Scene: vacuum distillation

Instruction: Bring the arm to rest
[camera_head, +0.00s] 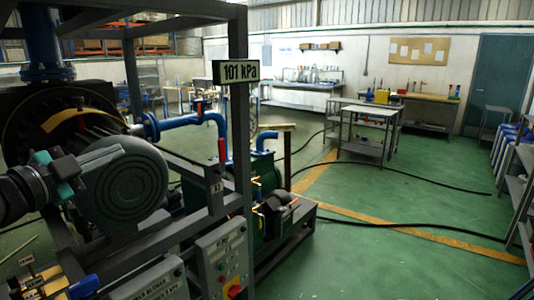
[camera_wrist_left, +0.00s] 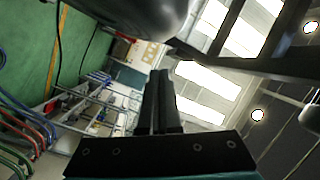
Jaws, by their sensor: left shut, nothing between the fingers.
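My left arm comes in from the left in the head view, black with a teal part at the wrist. In the left wrist view the two black fingers (camera_wrist_left: 160,85) lie together, shut and empty. My right gripper is not in view.
A dark steel frame (camera_head: 242,120) with a "101 kPa" sign (camera_head: 237,72) stands close to the arm. Grey control boxes (camera_head: 222,262) sit below it. Blue pipework (camera_head: 190,121) is behind. Green floor (camera_head: 400,200) is open to the right, crossed by black hoses (camera_head: 410,230).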

